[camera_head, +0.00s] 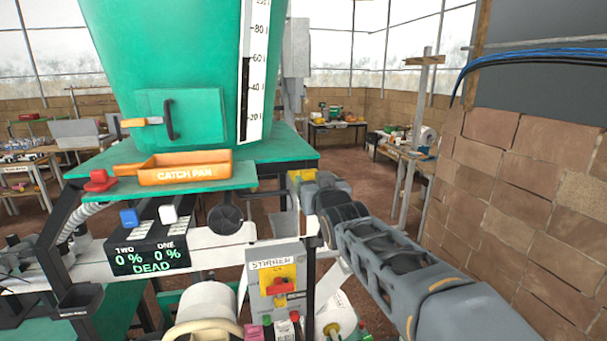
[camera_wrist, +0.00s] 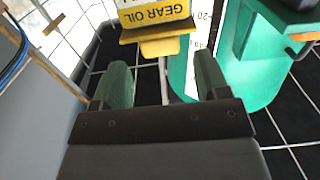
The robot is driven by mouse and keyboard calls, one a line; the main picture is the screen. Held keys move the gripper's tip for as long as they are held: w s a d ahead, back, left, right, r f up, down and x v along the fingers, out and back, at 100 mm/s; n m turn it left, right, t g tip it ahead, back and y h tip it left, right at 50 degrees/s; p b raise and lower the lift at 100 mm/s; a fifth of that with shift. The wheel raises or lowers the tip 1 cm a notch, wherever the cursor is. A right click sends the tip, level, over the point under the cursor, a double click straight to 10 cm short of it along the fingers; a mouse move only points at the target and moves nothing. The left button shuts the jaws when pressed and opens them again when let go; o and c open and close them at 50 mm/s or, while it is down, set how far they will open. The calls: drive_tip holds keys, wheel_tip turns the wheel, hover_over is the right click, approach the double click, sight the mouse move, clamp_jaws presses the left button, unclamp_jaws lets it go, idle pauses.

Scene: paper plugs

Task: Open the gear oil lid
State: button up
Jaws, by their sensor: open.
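The gear oil container (camera_wrist: 152,16) shows at the top edge of the wrist view, with a yellow band, dark "GEAR OIL" lettering and a white part. A tan-yellow ledge or flap (camera_wrist: 150,37) sticks out just below the lettering; I cannot tell whether it is the lid. The upper part of the container is cut off. My gripper (camera_wrist: 163,75) is open, its two green fingers apart with nothing held between them. The fingers sit below the container in the picture and look apart from it. In the head view my arm hides the fingers.
The green tank (camera_head: 185,75) with its scale stands close by, and also shows in the wrist view (camera_wrist: 262,60). An orange catch pan (camera_head: 185,168) sits on a green shelf below it. The stirrer switch box (camera_head: 278,283) is near my arm. A brick wall (camera_head: 530,180) stands right.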

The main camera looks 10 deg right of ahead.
sight(306, 172)
drive_tip(key=shift+w, duration=0.1)
drive_tip(key=shift+w, duration=0.85)
drive_tip(key=shift+w+r, duration=0.15)
drive_tip(key=shift+r+b, duration=0.2)
drive_tip(key=shift+b, duration=0.1)
drive_tip(key=shift+c, duration=0.4)
